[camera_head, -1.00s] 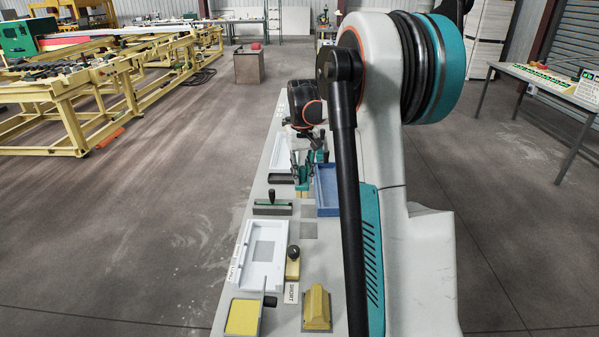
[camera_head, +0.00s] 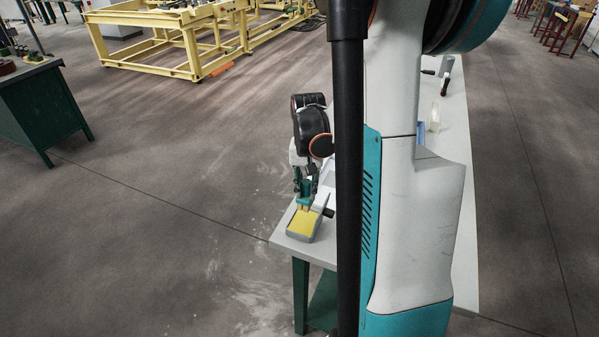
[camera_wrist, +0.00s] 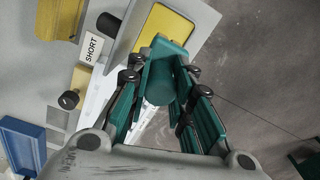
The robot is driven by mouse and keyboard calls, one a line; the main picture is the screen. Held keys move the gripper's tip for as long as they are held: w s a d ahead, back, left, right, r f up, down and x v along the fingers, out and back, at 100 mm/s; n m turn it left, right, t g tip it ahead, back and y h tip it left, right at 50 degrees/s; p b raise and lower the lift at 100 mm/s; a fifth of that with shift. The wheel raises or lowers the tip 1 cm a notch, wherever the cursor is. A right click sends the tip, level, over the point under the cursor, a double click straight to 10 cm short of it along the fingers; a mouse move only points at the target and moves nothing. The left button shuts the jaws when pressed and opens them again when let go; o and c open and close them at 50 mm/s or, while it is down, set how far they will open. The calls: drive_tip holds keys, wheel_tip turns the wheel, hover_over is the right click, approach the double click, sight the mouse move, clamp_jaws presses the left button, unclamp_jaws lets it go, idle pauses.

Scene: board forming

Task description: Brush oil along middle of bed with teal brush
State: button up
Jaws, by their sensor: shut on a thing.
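My gripper (camera_head: 305,190) is shut on the teal brush (camera_wrist: 168,75), which hangs between its fingers in the wrist view. In the head view the brush (camera_head: 304,201) is low over the shallow grey tray with a yellow pad (camera_head: 303,223) at the bench's end corner. The yellow pad (camera_wrist: 166,28) also shows just beyond the brush in the wrist view. I cannot tell whether the bristles touch it. The white bed (camera_head: 327,178) is mostly hidden behind my arm; part of it (camera_wrist: 97,104) shows left of the fingers in the wrist view.
In the wrist view, a yellow block (camera_wrist: 60,18), a SHORT label (camera_wrist: 92,48), a black knob (camera_wrist: 69,99) and a blue tray (camera_wrist: 22,142) lie left of my gripper. Open floor (camera_head: 190,220) lies beyond the bench edge. A green bench (camera_head: 45,110) stands far left.

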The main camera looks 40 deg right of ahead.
sight(305, 205)
drive_tip(key=shift+s+a+f, duration=0.1)
drive_tip(key=shift+a+f, duration=0.15)
drive_tip(key=shift+a, duration=0.15)
drive_tip(key=shift+d+f+b, duration=0.1)
drive_tip(key=shift+f+b, duration=2)
drive_tip(key=shift+f, duration=0.8)
drive_tip(key=shift+f+b, duration=0.55)
drive_tip(key=shift+r, duration=0.1)
drive_tip(key=shift+r+p, duration=2.4)
drive_tip(key=shift+r, duration=1.05)
